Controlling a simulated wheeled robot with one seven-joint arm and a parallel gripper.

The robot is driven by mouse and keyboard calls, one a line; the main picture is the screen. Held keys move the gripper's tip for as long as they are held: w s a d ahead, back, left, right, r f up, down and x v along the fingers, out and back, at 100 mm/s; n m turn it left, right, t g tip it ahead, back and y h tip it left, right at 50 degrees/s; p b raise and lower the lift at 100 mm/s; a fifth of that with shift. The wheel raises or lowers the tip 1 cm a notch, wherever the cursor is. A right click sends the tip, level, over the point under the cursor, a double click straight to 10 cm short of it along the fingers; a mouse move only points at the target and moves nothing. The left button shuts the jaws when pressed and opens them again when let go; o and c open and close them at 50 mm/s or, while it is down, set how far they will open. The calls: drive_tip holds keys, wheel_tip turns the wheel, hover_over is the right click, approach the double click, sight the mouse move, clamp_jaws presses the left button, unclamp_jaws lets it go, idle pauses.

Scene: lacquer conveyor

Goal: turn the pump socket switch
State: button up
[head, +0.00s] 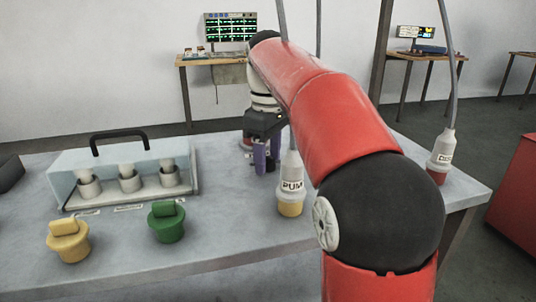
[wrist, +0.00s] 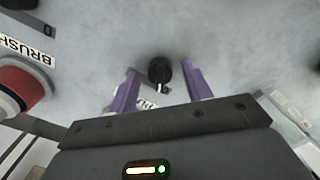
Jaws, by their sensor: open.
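The pump socket switch shows in the wrist view as a small black knob (wrist: 160,70) on the grey surface. A partly hidden label reading "PU" (wrist: 148,103) lies beside it. My gripper (wrist: 161,78) is open, with its purple fingers on either side of the knob; I cannot tell whether they touch it. In the head view my gripper (head: 266,158) points down over the far part of the table, behind the pump plug (head: 290,172), a white plug with a yellow base and a cable. The knob cannot be made out in the head view.
A red-ringed connector (wrist: 22,85) is beside a "BRUSH" label in the wrist view. On the table (head: 215,215) are a clear handled case (head: 72,160), a yellow cap (head: 68,240) and a green cap (head: 166,222). Another cabled plug (head: 442,150) stands at the right.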

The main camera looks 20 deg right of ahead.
sight(268, 156)
drive_tip(key=shift+r, duration=0.1)
wheel_tip(268, 156, up, 7)
drive_tip(key=shift+r, duration=0.3)
idle(0.5)
